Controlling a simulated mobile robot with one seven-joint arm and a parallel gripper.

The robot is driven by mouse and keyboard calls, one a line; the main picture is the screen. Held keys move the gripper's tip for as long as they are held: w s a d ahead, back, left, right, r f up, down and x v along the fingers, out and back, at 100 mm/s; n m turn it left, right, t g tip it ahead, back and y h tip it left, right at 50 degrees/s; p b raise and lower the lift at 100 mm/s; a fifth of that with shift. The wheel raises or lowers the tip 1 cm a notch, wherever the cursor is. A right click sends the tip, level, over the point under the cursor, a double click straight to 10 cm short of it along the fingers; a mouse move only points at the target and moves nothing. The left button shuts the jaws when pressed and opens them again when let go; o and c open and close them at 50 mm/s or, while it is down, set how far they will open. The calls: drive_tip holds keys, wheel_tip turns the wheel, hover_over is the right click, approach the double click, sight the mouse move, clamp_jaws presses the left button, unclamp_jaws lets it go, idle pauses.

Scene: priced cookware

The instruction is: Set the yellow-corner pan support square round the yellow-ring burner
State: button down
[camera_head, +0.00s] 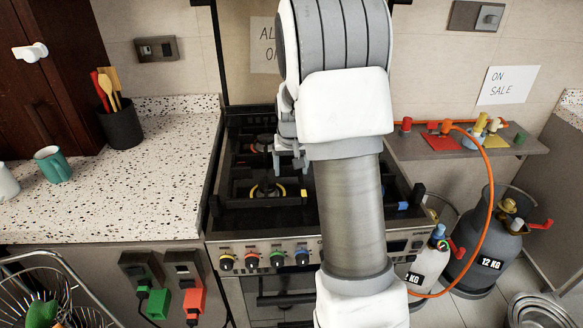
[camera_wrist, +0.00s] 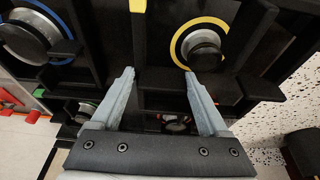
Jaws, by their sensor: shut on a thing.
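The yellow-corner pan support (camera_head: 262,203) is black, with a yellow mark at its front right corner in the head view. In the wrist view the support (camera_wrist: 215,86) has a bar between my fingers, and its yellow mark shows at the top. My gripper (camera_wrist: 160,76) is shut on that bar; in the head view my gripper (camera_head: 297,162) is partly hidden by my arm. The yellow-ring burner (camera_head: 267,189) shows inside the support's outline; in the wrist view the burner (camera_wrist: 203,48) has its ring partly covered by a bar. I cannot tell whether the support rests flat.
A blue-ring burner (camera_wrist: 30,38) sits beside it, and a blue mark (camera_head: 403,206) shows at the hob's right. A red-ring burner (camera_head: 262,144) is behind. The speckled counter (camera_head: 180,190) lies left, with a utensil pot (camera_head: 121,126). Gas bottles (camera_head: 485,250) and an orange hose (camera_head: 488,200) stand right.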

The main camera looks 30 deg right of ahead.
sight(292, 176)
drive_tip(key=shift+f, duration=0.1)
drive_tip(key=shift+f+b, duration=1.05)
drive_tip(key=shift+f, duration=0.2)
drive_tip(key=shift+d+f, duration=0.1)
idle(1.0)
drive_tip(key=shift+f+b, duration=0.25)
drive_tip(key=shift+b, duration=0.05)
drive_tip(key=shift+f, duration=0.2)
idle(1.2)
unclamp_jaws()
drive_tip(key=shift+f, duration=0.1)
idle(0.4)
